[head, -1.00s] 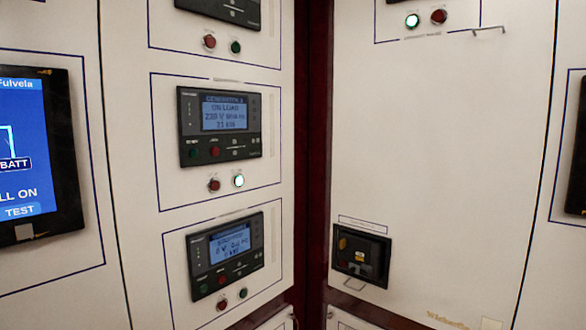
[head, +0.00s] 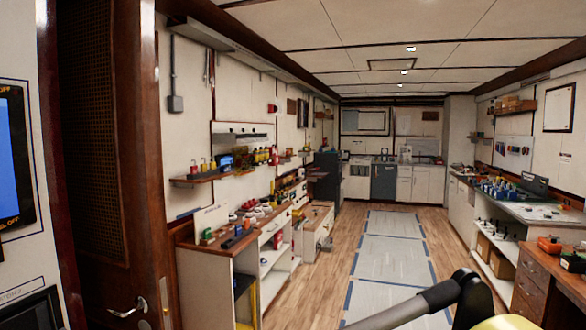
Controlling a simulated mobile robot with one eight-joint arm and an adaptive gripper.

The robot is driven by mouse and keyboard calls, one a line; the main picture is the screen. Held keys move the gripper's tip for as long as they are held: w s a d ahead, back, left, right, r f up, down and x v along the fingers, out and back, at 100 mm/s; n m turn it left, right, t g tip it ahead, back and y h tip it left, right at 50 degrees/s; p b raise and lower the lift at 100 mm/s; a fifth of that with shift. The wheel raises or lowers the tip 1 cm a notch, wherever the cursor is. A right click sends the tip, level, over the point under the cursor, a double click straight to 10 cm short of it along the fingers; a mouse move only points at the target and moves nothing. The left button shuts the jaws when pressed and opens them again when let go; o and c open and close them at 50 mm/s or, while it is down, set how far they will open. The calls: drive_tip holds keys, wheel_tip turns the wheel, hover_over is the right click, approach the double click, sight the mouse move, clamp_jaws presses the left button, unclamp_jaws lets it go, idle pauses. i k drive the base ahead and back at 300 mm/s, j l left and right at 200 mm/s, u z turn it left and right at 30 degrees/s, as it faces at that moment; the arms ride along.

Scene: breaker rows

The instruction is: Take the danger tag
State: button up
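I cannot make out a danger tag in the head view; the items on the shelves and benches are too small to tell apart. A wall shelf (head: 222,174) on the left holds small red, yellow and blue items. Below it, a long bench (head: 205,248) carries several small coloured items. A grey tube with a black joint and a yellow part, likely my arm, shows at the bottom right. My gripper is not in view.
A brown wooden door (head: 108,160) with a metal handle stands close on the left, beside a panel with a blue screen (head: 12,155). A wooden drawer unit (head: 540,285) and worktop stand on the right. The aisle floor (head: 392,240) between is clear, with pale taped mats.

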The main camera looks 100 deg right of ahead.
sight(193, 168)
drive_tip(key=l+z, duration=0.3)
drive_tip(key=z, duration=0.2)
drive_tip(key=l+z, duration=0.75)
drive_tip(key=z, duration=0.25)
drive_tip(key=i+l+z, duration=0.1)
drive_tip(key=l+z, duration=0.2)
drive_tip(key=z, duration=0.2)
drive_tip(key=i+l+z, duration=0.15)
drive_tip(key=z, duration=0.3)
drive_tip(key=i+l+z, duration=0.15)
drive_tip(key=i+l, duration=0.15)
drive_tip(key=i, duration=0.15)
drive_tip(key=i+l+z, duration=0.15)
drive_tip(key=i+l, duration=0.15)
drive_tip(key=i+l+z, duration=0.2)
drive_tip(key=i, duration=0.35)
